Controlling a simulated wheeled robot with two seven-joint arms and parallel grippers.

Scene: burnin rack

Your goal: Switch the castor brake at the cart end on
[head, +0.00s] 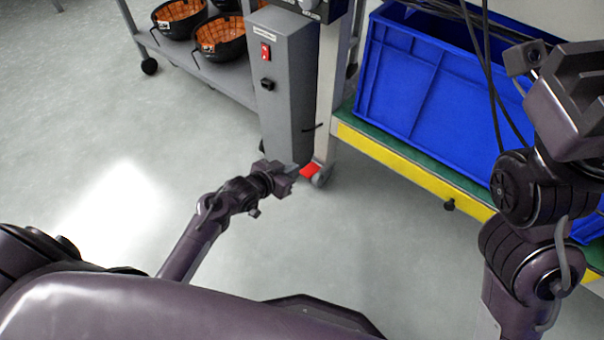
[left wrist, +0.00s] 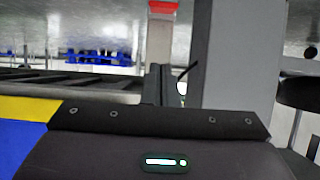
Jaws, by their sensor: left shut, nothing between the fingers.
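The red castor brake pedal (head: 309,171) sits at the foot of the pale upright post, by the grey castor (head: 322,180) at the cart end. In the left wrist view the red pedal (left wrist: 163,6) shows at the top edge, partly cut off. My left gripper (head: 291,170) is shut and empty, low over the floor just left of the pedal. In the head view its tip looks very close to the pedal; contact cannot be told. The shut fingers also show in the left wrist view (left wrist: 163,84). My right gripper (head: 580,95) is at the upper right, its fingers unclear.
A grey control box (head: 286,95) with a red switch stands right behind my left gripper. A blue crate (head: 415,80) stands on the cart's green deck with a yellow edge (head: 400,167). A shelf with black baskets (head: 220,38) is behind. The floor at left is clear.

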